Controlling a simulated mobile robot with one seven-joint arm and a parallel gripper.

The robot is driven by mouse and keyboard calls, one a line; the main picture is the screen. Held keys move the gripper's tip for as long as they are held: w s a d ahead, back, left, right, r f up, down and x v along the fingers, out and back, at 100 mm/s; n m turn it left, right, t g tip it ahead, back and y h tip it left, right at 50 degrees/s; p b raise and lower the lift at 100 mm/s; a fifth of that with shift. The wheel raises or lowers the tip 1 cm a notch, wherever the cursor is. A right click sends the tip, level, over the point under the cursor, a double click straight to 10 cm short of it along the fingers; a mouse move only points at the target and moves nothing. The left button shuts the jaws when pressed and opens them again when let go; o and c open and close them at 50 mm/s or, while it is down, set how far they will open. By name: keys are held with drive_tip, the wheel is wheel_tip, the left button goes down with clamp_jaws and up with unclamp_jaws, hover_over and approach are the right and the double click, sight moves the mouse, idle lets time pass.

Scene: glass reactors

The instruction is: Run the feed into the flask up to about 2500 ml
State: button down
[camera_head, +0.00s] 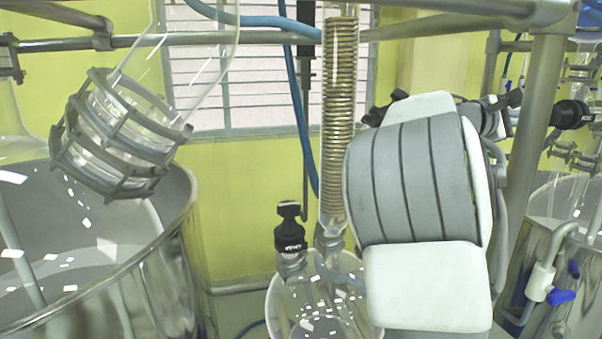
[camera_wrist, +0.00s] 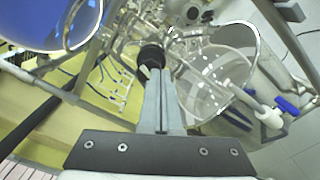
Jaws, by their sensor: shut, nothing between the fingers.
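A clear round glass flask (camera_head: 318,300) stands at the bottom centre of the head view, its lower part cut off. A black-knobbed valve (camera_head: 289,238) sits on its neck at left. A glass column with a metal coil (camera_head: 340,120) rises from it. No liquid level can be read. My arm covers the flask's right side and hides my gripper in the head view. In the wrist view my gripper (camera_wrist: 160,74) is shut and empty. A black knob (camera_wrist: 152,55) lies right at its fingertips; I cannot tell whether they touch. Another black knob (camera_head: 570,114) shows at far right.
An open steel vessel (camera_head: 150,285) stands at left with a caged glass joint (camera_head: 120,135) above it. Another steel vessel (camera_head: 575,312) with a blue-handled valve (camera_head: 560,297) is at right; that handle also shows in the wrist view (camera_wrist: 287,105). Metal frame pipes (camera_head: 540,130) surround the arm.

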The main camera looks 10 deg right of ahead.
sight(552, 116)
drive_tip(key=shift+w+d+p, duration=0.2)
drive_tip(key=shift+d+p, duration=0.45)
drive_tip(key=shift+d, duration=1.2)
drive_tip(key=shift+w+d+p, duration=0.15)
drive_tip(key=shift+d+p, duration=0.5)
drive_tip(key=shift+d, duration=1.2)
drive_tip(key=shift+w+a, duration=0.1)
drive_tip(key=shift+w, duration=0.2)
drive_tip(key=shift+w+r+p, duration=0.25)
drive_tip(key=shift+r+p, duration=0.15)
drive_tip(key=shift+r, duration=0.2)
drive_tip(key=shift+w+r+p, duration=0.45)
drive_tip(key=shift+w+r, duration=0.05)
drive_tip(key=shift+r, duration=0.1)
drive_tip(key=shift+a, duration=0.1)
drive_tip(key=shift+s+r, duration=0.1)
drive_tip(key=shift+r, duration=0.15)
